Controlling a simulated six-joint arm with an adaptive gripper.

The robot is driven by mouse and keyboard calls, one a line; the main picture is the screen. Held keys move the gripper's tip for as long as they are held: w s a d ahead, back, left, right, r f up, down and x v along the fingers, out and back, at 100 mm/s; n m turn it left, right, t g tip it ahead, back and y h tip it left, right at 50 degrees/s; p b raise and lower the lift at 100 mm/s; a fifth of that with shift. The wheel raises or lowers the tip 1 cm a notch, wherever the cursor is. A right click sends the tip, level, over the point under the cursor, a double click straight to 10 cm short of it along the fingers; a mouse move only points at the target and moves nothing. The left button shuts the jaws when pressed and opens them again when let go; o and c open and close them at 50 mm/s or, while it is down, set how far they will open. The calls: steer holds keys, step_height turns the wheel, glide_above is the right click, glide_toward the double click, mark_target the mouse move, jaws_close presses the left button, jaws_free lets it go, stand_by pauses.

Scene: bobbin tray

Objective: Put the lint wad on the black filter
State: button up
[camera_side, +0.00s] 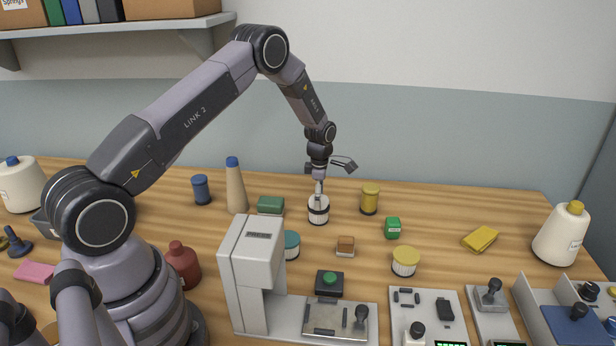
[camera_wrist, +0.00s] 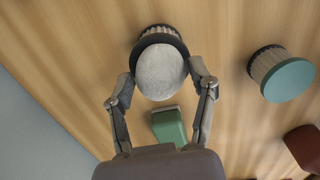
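The lint wad (camera_wrist: 161,72) is a pale grey, rounded lump between my gripper's fingertips (camera_wrist: 162,76) in the wrist view. Both tips appear to touch its sides, so my gripper is shut on it. Directly beneath it is the black filter (camera_wrist: 159,30), a pleated cylinder with a black cap, mostly covered by the wad. In the side view my gripper (camera_side: 318,192) points down over the black filter (camera_side: 318,217), with the pale wad (camera_side: 318,201) at its top. I cannot tell whether the wad rests on the cap or hangs just above it.
A teal filter (camera_side: 292,246) stands close by, also in the wrist view (camera_wrist: 289,81). A green block (camera_side: 271,204), yellow jar (camera_side: 370,200), brown block (camera_side: 345,246) and yellow filter (camera_side: 405,263) are around. A white machine (camera_side: 252,262) stands in front.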

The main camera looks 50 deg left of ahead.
steer(key=shift+o, duration=0.7)
steer(key=s+d+r+m+t, duration=0.1)
steer(key=s+d+r+m, duration=0.15)
steer(key=r, duration=0.95)
steer(key=s+d+r+m, duration=0.1)
steer(key=r+m, duration=0.2)
steer(key=r, duration=0.8)
steer(key=s+d+r+m+t, duration=0.2)
steer(key=s+d+r+m, duration=0.3)
steer(key=s+r+m, duration=0.45)
steer(key=s+d+r+m+t, duration=0.1)
steer(key=s+d+m, duration=0.1)
steer(key=s+m, duration=0.4)
steer(key=s+d+r+m+t, duration=0.1)
steer(key=s+m, duration=0.5)
steer(key=s, duration=0.9)
steer(key=shift+s+d+r+t, duration=0.2)
steer(key=shift+d+r+t, duration=0.1)
steer(key=shift+d+r, duration=0.25)
